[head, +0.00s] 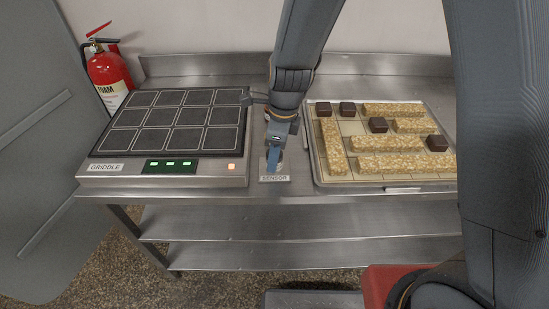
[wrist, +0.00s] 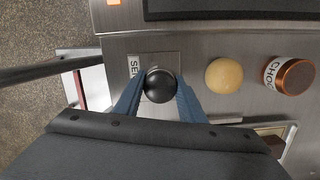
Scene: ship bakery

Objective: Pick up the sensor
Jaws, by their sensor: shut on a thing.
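The sensor is a black, round-topped thing (wrist: 160,86) in the wrist view. It is over a small plate (wrist: 159,62) on the steel counter, whose label also shows in the head view (head: 274,179). My gripper (head: 273,160) points down at this spot, between the griddle and the tray. Its blue fingers are shut on the sensor, one on each side of the black top. In the head view the fingers hide the sensor. I cannot tell whether its base touches the plate.
The griddle (head: 120,179) is close on the left, the tray of bars and dark cubes (head: 385,187) on the right. A fire extinguisher (head: 107,72) is at far left.

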